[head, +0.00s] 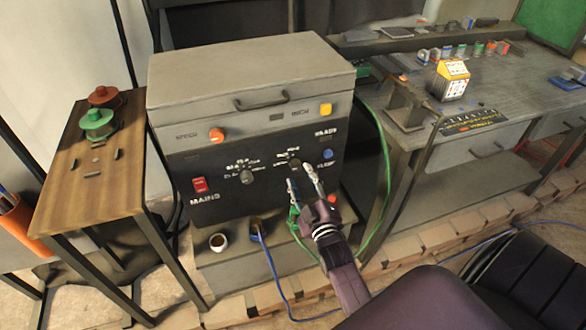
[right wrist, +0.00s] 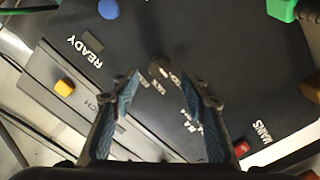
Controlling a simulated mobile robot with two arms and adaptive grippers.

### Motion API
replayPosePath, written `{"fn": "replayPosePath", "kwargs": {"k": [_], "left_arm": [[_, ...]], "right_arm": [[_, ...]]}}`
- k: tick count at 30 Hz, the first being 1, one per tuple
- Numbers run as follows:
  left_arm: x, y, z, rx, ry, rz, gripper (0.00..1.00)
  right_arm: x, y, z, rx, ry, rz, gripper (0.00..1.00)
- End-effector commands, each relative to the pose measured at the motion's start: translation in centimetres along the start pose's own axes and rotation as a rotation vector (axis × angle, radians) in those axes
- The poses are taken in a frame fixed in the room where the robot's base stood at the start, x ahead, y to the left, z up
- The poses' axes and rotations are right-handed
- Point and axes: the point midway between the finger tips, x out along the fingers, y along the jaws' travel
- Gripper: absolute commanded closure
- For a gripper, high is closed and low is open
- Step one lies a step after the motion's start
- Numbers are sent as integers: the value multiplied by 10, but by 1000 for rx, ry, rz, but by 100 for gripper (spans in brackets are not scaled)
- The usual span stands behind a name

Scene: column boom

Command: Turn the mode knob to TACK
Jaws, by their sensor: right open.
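The dark front panel (head: 205,160) of a grey welding-type machine (head: 250,65) carries two knobs with small white lettering around them. The left knob (head: 246,176) is dark with a light pointer. The right knob (head: 295,164) also shows in the right wrist view as a small dark round knob (right wrist: 160,67). The lettering is too small to tell which knob is the mode knob or where TACK is. My right gripper (head: 301,176) is open and empty in front of the panel. In the wrist view its fingertips (right wrist: 160,80) stand either side of the right knob, apparently apart from it. My left gripper is out of view.
A red MAINS switch (head: 200,185), an orange lamp (head: 216,135), a yellow button (head: 326,110) and a blue button (head: 327,154) surround the knobs. Green and blue cables hang by the machine. A wooden side table (head: 90,185) stands left, a workbench (head: 500,90) right.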

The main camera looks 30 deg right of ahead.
Motion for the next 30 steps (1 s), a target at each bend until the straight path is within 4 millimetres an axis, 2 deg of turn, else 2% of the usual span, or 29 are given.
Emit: {"fn": "replayPosePath", "kwargs": {"k": [3, 9, 19, 30], "left_arm": [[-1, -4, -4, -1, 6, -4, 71], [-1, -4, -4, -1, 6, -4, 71], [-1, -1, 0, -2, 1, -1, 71], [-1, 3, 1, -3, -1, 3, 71]], "right_arm": [[21, 1, 0, 0, 0, 0, 58], [40, 0, 1, 1, -1, -2, 58], [44, -1, 1, 1, -2, -2, 58], [44, -1, 1, 1, -2, -2, 98]]}}
